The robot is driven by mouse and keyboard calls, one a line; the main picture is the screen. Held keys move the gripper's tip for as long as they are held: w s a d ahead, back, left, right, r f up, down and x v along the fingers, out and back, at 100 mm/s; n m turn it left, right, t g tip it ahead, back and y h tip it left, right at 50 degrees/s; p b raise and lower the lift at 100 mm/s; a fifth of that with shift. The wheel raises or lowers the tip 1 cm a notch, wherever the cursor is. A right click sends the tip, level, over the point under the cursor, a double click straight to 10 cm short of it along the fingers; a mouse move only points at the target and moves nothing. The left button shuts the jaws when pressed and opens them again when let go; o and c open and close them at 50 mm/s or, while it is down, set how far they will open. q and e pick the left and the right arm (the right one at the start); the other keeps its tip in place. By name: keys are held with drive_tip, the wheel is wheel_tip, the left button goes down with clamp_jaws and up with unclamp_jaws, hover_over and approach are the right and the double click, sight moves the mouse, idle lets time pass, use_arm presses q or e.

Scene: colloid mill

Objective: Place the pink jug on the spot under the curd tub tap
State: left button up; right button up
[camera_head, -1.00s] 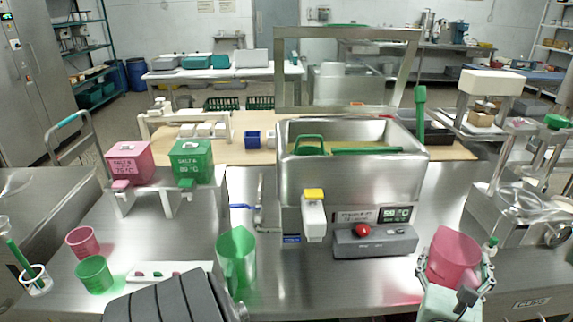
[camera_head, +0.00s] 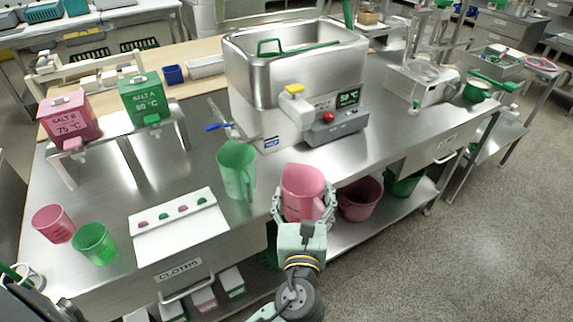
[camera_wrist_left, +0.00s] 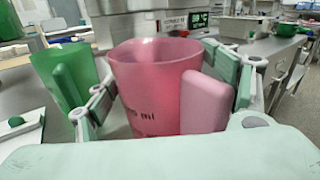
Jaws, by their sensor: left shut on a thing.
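The pink jug (camera_head: 303,188) is in my left gripper (camera_head: 303,212), whose fingers are closed around its sides. No marking shows on the table under the tap. My right gripper is not in view.
A green jug (camera_head: 237,168) stands close to the left of the pink jug. A control box with a red button (camera_head: 329,117) is right of the tap. Pink and green cups (camera_head: 95,243) and a white board (camera_head: 180,228) are at left. Bare table lies between jug and tub.

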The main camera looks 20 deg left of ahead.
use_arm(q)
drive_tip(key=x, duration=1.3)
drive_tip(key=shift+w+p, duration=0.25)
drive_tip(key=shift+p, duration=0.05)
drive_tip(key=x, duration=0.3)
drive_tip(key=shift+w+f, duration=0.3)
drive_tip(key=shift+f, duration=0.05)
drive_tip(key=shift+s+r, duration=0.1)
drive_tip(key=shift+f, duration=0.2)
drive_tip(key=o, duration=1.3)
drive_tip(key=shift+c, duration=0.2)
